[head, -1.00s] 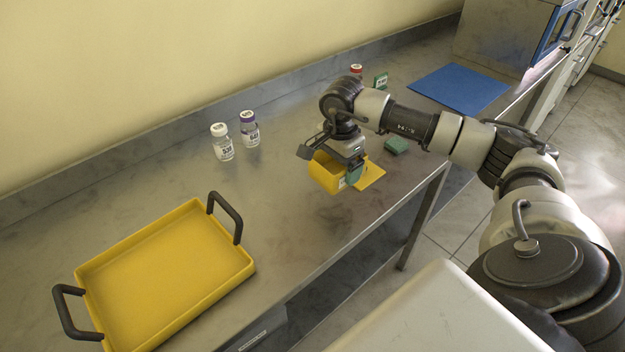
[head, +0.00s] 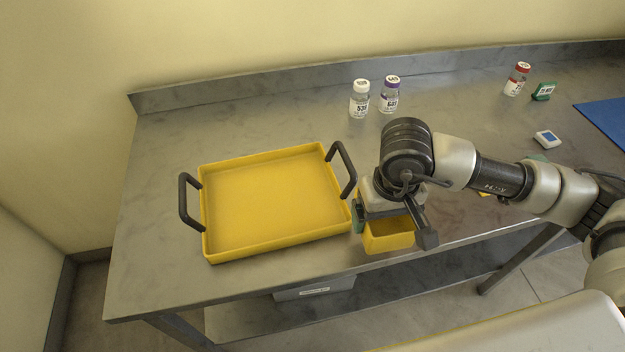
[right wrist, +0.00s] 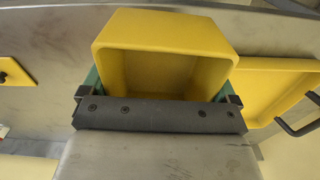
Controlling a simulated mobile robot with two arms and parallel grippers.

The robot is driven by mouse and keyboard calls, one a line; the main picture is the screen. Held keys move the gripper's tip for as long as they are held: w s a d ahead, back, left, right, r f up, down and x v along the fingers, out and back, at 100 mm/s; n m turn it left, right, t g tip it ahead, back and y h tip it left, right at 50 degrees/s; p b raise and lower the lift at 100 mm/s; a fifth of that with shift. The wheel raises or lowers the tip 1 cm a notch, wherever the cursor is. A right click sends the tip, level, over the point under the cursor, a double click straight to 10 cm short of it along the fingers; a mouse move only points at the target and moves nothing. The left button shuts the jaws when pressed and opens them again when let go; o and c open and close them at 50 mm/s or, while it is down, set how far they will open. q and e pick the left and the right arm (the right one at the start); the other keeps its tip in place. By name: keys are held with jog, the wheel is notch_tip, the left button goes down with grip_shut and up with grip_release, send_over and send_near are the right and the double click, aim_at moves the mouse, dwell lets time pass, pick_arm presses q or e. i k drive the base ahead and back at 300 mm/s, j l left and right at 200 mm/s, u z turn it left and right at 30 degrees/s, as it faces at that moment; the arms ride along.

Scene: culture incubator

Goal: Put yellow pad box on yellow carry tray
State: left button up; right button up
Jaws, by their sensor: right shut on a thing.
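The yellow carry tray (head: 270,205) lies empty on the steel bench, with a black handle at each end. My right gripper (head: 388,222) is shut on the yellow pad box (head: 388,240), just right of the tray's right handle. The box is an open-topped yellow bin and looks empty. In the right wrist view the box (right wrist: 165,70) sits between the green fingertips of the gripper (right wrist: 160,95), with part of the tray (right wrist: 265,85) to its right. Whether the box clears the bench is hard to tell. My left gripper is out of view.
A white-capped vial (head: 360,100) and a purple-capped vial (head: 390,95) stand behind the tray. A red-capped vial (head: 517,80), a green block (head: 543,92), a small white device (head: 547,139) and a blue mat (head: 605,118) are farther right.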

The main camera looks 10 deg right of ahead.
aim_at(284, 197)
jog(key=l+u, duration=0.15)
jog(key=u, duration=0.25)
jog(key=k+l+u, duration=0.1)
jog(key=u, duration=0.3)
jog(key=k+u, duration=0.1)
jog(key=u, duration=0.3)
jog(key=k+l, duration=0.45)
jog(key=l, duration=0.15)
jog(key=i, duration=0.15)
